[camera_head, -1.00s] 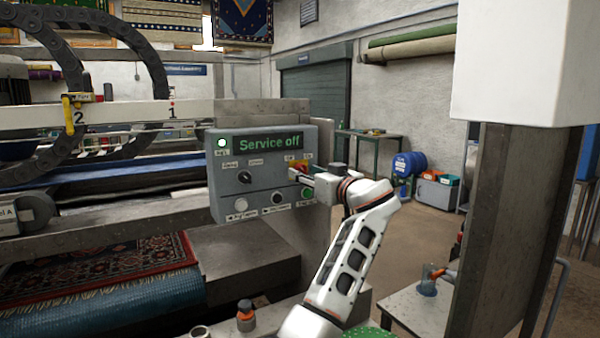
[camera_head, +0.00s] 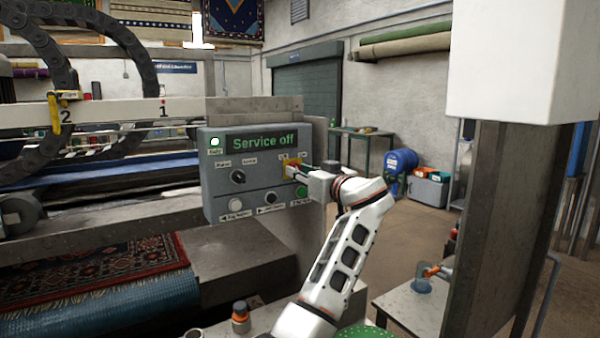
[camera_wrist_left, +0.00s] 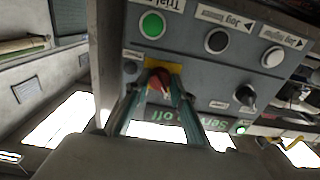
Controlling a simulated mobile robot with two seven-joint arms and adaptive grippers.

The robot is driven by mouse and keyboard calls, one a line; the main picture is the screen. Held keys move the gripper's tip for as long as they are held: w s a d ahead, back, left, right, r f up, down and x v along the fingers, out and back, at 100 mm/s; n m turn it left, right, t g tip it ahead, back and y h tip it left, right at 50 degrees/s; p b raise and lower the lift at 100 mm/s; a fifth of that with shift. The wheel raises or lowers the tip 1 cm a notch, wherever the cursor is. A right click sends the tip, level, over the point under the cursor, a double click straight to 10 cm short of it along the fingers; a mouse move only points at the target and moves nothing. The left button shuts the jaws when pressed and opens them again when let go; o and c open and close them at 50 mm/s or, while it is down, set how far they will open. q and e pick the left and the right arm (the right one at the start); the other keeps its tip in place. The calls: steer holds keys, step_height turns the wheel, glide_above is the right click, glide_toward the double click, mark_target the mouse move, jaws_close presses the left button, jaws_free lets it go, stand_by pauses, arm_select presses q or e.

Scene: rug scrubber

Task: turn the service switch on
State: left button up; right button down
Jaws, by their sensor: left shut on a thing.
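The grey control panel (camera_head: 222,180) stands at the middle of the head view, its display (camera_head: 262,141) reading "Service off". A red switch handle on a yellow plate (camera_head: 291,164) sits at the panel's upper right. In the left wrist view the red handle (camera_wrist_left: 160,78) shows between the fingers, in front of the yellow plate (camera_wrist_left: 177,69). My left gripper (camera_head: 299,171) reaches the switch from the right and is shut on the red handle. The fingers partly hide the handle in the head view. My right gripper is not in view.
A black selector knob (camera_head: 238,177), a white button (camera_head: 235,199), a black button (camera_head: 271,198) and a green button (camera_head: 301,191) are on the same panel. A patterned rug (camera_head: 120,270) lies at left. A small table (camera_head: 412,305) stands at lower right.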

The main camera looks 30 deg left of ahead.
arm_select(q)
steer(key=m+p, duration=0.4)
steer(key=m, duration=0.4)
steer(key=m+p, duration=0.5)
steer(key=m, duration=0.3)
steer(key=shift+s+a+r, duration=0.1)
steer(key=shift+r, duration=0.05)
stand_by(0.3)
stand_by(0.4)
steer(key=o, duration=1)
steer(key=shift+o, duration=0.5)
